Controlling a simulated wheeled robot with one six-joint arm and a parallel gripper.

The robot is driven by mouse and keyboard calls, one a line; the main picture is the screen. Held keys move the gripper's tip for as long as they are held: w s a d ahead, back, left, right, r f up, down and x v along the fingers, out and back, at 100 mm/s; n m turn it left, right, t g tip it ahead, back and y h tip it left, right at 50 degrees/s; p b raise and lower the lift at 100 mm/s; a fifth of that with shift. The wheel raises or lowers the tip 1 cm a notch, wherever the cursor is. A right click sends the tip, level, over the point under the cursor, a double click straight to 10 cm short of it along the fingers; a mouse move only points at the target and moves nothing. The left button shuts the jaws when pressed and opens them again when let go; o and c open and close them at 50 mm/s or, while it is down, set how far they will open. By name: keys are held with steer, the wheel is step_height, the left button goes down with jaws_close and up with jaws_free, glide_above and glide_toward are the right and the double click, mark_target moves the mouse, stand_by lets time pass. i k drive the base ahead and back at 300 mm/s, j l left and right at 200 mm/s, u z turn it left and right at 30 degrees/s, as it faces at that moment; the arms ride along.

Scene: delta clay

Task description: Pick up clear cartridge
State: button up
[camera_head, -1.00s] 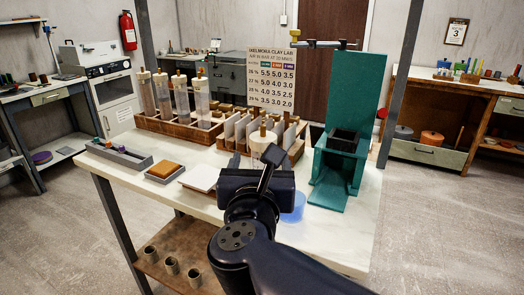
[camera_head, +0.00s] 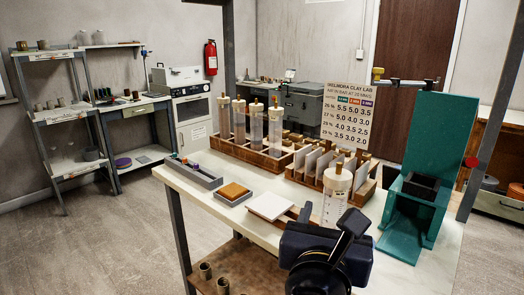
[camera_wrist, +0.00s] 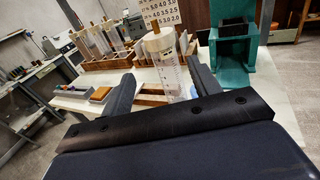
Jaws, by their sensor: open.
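A clear cartridge (camera_head: 335,203) with graduation marks and a cream cap stands upright near the front of the white table. In the wrist view the clear cartridge (camera_wrist: 172,78) shows between the two fingers, beyond the palm; I cannot tell how far it is from them. My gripper (camera_head: 328,216) is open and holds nothing, in front of the cartridge in the head view. It also shows in the wrist view (camera_wrist: 161,76), fingers spread wide. The cartridge's lower end is hidden behind my gripper. Several similar clear tubes (camera_head: 256,128) stand in a wooden rack (camera_head: 230,150) behind.
A wooden holder with pale plates (camera_head: 312,160) stands close behind the cartridge. A teal press stand (camera_head: 416,205) is to the right. A white tile (camera_head: 270,206), an orange-brown block (camera_head: 234,191) and a grey tray (camera_head: 196,174) lie to the left.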

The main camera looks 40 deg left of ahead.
mark_target(224, 110)
steer(key=u, duration=1.7)
